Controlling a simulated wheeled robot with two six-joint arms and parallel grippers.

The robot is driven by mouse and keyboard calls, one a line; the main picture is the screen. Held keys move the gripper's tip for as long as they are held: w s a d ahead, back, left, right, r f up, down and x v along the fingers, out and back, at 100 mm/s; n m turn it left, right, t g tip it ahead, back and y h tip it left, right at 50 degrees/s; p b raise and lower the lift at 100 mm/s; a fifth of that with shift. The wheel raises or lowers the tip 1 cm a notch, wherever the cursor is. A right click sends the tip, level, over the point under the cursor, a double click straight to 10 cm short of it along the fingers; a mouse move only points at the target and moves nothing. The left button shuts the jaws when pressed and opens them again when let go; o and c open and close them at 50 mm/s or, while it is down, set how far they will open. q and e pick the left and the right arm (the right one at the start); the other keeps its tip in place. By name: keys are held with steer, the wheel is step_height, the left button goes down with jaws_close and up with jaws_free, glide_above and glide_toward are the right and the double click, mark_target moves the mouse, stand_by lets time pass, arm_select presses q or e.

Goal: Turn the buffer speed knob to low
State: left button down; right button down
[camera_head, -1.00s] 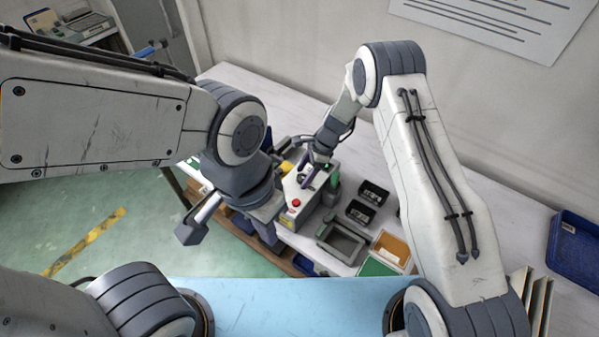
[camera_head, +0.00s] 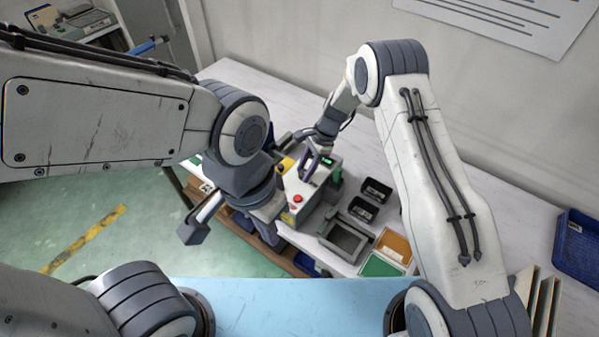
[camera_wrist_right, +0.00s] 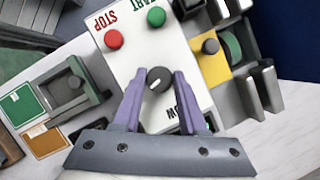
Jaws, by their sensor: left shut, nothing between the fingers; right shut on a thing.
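The buffer speed knob (camera_wrist_right: 158,80) is a round dark knob with a pale pointer mark, on the white top panel (camera_wrist_right: 145,45) of a control box. The pointer faces lower-left in the right wrist view. An upside-down label ending in "OW" sits below the knob, partly covered. My right gripper (camera_wrist_right: 158,84) has its purple fingers on both sides of the knob, closed on it. In the head view, my right gripper (camera_head: 308,165) is over the box (camera_head: 298,195); the knob is hidden there. My left gripper (camera_head: 192,234) is shut and empty, left of the box.
A red STOP button (camera_wrist_right: 113,39) and green START button (camera_wrist_right: 156,16) are on the panel. A yellow panel with a dark knob (camera_wrist_right: 210,46) is beside it. Black bins (camera_head: 370,198) and a grey tray (camera_head: 345,240) stand right of the box. A blue crate (camera_head: 578,245) is far right.

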steer(key=n+b, duration=0.1)
steer(key=n+g+b, duration=0.1)
steer(key=n+b, duration=0.1)
steer(key=shift+w+d+f+n+h, duration=0.2)
steer(key=shift+w+n+h, duration=0.1)
steer(key=shift+w+h, duration=0.1)
steer(key=n+g+h+b, duration=0.1)
steer(key=n+b, duration=0.1)
steer(key=n, duration=0.1)
steer(key=shift+a+n, duration=0.15)
steer(key=shift+n, duration=0.15)
steer(key=n+h+b, duration=0.1)
steer(key=n, duration=0.2)
steer(key=shift+a+r+n+b, duration=0.1)
steer(key=shift+a+n+b, duration=0.05)
steer(key=shift+n+b, duration=0.25)
steer(key=shift+a+r+n+g+h+b, duration=0.15)
steer(key=shift+n+h, duration=0.35)
steer(key=shift+n, duration=0.55)
steer(key=shift+d+f+n+g+h+b, duration=0.2)
steer(key=shift+n+h, duration=0.3)
steer(key=shift+n, duration=0.55)
steer(key=shift+r, duration=0.2)
steer(key=shift+c, duration=2.2)
jaws_free()
steer(key=shift+s+a, duration=0.1)
steer(key=shift+a, duration=0.1)
